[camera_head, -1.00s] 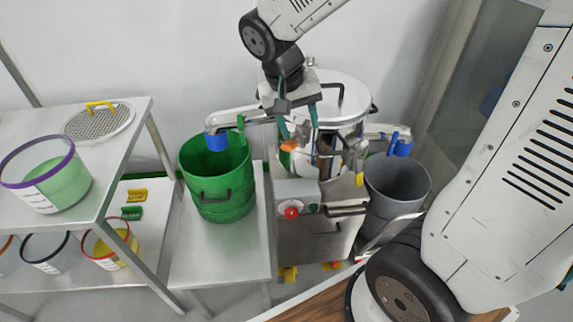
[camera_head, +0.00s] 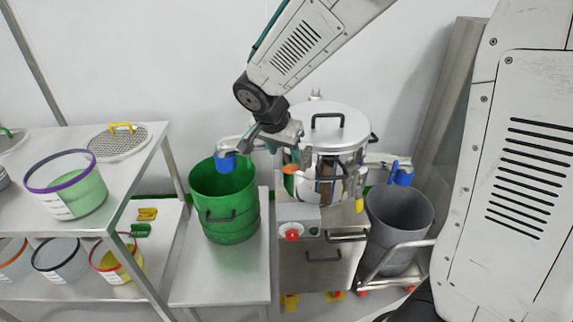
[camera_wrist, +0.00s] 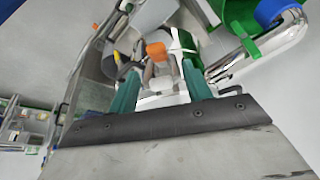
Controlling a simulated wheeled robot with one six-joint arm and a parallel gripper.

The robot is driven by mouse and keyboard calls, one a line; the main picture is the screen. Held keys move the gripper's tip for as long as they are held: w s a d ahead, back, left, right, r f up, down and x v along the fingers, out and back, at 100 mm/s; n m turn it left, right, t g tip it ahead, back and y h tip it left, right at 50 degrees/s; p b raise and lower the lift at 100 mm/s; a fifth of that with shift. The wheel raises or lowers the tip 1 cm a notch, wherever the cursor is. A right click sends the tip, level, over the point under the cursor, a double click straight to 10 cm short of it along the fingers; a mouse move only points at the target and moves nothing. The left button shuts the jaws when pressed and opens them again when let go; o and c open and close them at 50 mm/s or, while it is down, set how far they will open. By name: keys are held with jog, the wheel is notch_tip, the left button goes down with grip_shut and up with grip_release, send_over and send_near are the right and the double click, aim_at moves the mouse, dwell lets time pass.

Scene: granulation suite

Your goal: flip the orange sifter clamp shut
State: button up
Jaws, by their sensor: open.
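The orange sifter clamp (camera_head: 290,169) is on the left front side of the steel sifter (camera_head: 340,140). In the wrist view the orange clamp (camera_wrist: 157,51) shows ahead of my gripper (camera_wrist: 158,80), roughly between its two green fingers. My gripper (camera_head: 282,152) is open and empty at the sifter's left side, close to the clamp. I cannot tell whether a finger touches the clamp. My gripper and wrist hide part of the sifter's left side in the head view.
A green bin (camera_head: 228,205) stands under the left blue-capped outlet (camera_head: 226,162). A grey bin (camera_head: 400,225) stands under the right blue-capped outlet (camera_head: 402,177). A shelf (camera_head: 110,205) with tubs is at the left. A red button (camera_head: 292,235) is on the sifter's base.

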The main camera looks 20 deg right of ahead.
aim_at(290, 166)
jog(key=x, duration=0.6)
jog(key=shift+d+f, duration=0.1)
jog(key=shift+f, duration=0.05)
grip_shut()
